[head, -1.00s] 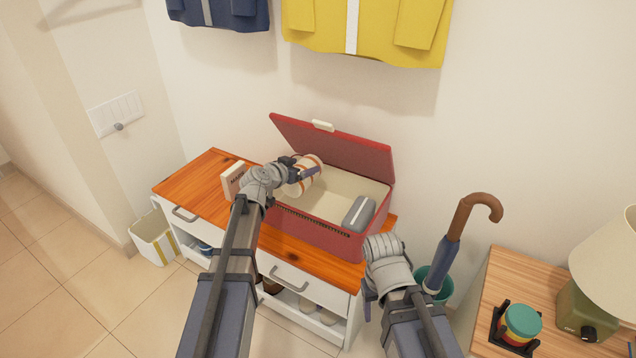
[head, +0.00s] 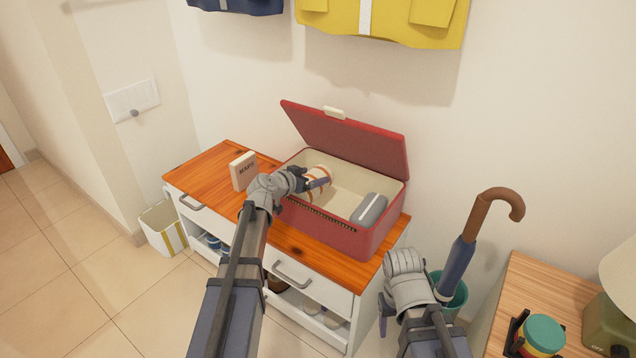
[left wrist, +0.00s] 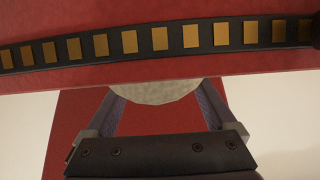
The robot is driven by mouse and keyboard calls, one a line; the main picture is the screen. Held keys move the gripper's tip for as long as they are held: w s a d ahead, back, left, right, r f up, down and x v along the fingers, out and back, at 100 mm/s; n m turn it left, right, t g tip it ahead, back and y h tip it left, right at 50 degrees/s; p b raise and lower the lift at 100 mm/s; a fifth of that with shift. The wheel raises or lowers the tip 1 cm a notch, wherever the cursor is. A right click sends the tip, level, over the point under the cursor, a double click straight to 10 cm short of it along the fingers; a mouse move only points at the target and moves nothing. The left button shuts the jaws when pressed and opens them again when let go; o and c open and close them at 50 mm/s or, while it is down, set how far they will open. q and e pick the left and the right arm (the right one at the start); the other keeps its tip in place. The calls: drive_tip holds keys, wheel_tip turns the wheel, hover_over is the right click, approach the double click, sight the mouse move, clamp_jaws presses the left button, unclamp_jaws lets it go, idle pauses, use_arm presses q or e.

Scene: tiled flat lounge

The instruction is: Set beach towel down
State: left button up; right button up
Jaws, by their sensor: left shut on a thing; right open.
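A rolled beach towel (head: 315,172), pale with orange stripes, is at the left end of the open red case (head: 345,240). My left gripper (head: 318,183) is shut on it. In the left wrist view the towel's pale end (left wrist: 155,94) shows between the two fingers, partly hidden by the red case wall (left wrist: 150,68). I cannot tell whether the towel touches the case floor. My right gripper (head: 385,312) is open and empty in front of the cabinet's right end, its fingertips hard to make out.
A grey roll (head: 369,209) lies in the right of the case; its lid (head: 345,140) stands open behind. A small pale box (head: 243,171) stands left on the wooden cabinet top (head: 195,168). An umbrella (head: 463,250) in a green bin (head: 455,298) stands right of it.

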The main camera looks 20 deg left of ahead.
use_arm(q)
drive_tip(key=shift+d, duration=0.1)
drive_tip(key=shift+a, duration=0.2)
drive_tip(key=shift+f+b, duration=0.55)
drive_tip(key=shift+f, duration=0.05)
drive_tip(key=o, duration=1.3)
